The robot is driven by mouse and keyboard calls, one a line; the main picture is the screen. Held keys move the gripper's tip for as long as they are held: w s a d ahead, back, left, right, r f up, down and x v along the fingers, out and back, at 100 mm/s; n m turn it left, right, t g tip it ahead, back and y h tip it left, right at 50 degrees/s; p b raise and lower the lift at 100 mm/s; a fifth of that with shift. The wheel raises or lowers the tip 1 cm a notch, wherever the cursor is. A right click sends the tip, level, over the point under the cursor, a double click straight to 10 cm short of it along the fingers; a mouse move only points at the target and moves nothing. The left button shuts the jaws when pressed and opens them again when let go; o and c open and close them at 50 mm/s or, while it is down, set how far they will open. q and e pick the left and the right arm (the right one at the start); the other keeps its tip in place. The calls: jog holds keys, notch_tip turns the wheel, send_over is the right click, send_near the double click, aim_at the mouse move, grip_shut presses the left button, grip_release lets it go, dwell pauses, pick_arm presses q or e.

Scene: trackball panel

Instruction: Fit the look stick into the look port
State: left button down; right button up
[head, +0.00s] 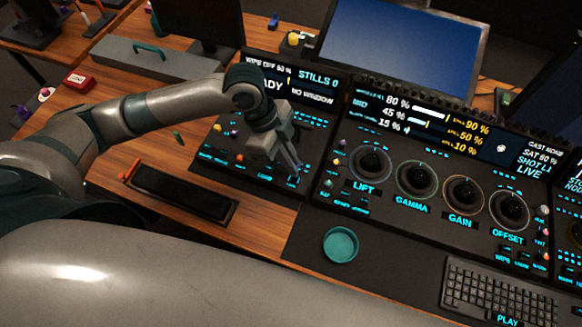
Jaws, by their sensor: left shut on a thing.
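My left gripper (290,166) reaches in from the left and points down over the right part of the left control panel (240,145). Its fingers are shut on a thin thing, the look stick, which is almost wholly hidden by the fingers. The fingertips are close above the panel's lower right corner. I cannot tell whether the stick touches the panel. The look port cannot be told apart from the small lit labels and knobs under the gripper. My right gripper is not in view.
The middle panel has several large trackballs (371,163). A teal round dish (340,245) lies on the dark mat (305,233), with a keyboard (500,292) to its right.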

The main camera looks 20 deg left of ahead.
pick_arm(q)
jog(key=shift+f, duration=0.1)
notch_tip(320, 180, down, 3)
jog(key=shift+r+p, duration=0.15)
jog(key=shift+p, duration=0.35)
jog(key=shift+f, duration=0.55)
jog(key=shift+f, duration=0.1)
jog(key=c, duration=1.9)
grip_release()
jog(key=shift+a+r, duration=0.15)
jog(key=shift+r, duration=0.35)
jog(key=b+v, duration=0.1)
jog(key=v, duration=1)
jog(key=shift+a+r+b, duration=0.1)
jog(key=shift+b, duration=0.25)
